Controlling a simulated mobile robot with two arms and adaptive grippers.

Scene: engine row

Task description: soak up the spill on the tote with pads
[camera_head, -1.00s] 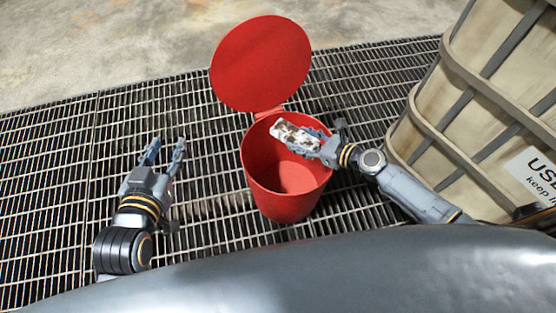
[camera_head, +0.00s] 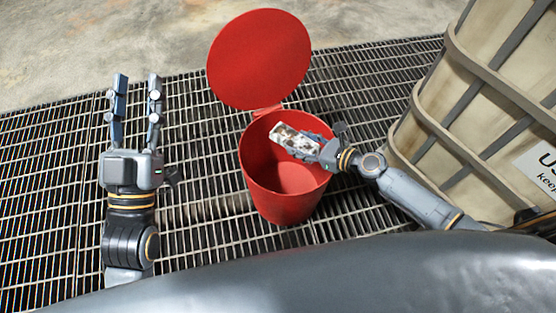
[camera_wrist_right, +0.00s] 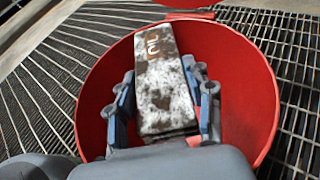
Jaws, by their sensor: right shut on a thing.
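A white pad with dark brown stains (camera_head: 293,139) is in my right gripper (camera_head: 310,143), over the mouth of an open red bin (camera_head: 283,203). In the right wrist view the stained pad (camera_wrist_right: 160,90) lies between the two fingers of the gripper (camera_wrist_right: 163,105), with the bin's red inside (camera_wrist_right: 240,100) around and below it. My left gripper (camera_head: 135,95) is open and empty above the grating, left of the bin, fingers pointing away. A large beige tote (camera_head: 480,110) in a bar cage stands at the right, partly cut off. No spill shows on its visible part.
The bin's round red lid (camera_head: 260,58) stands raised at its far side. Metal grating (camera_head: 195,150) covers the floor, with bare concrete (camera_head: 120,45) beyond it. The grating left of the bin is clear.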

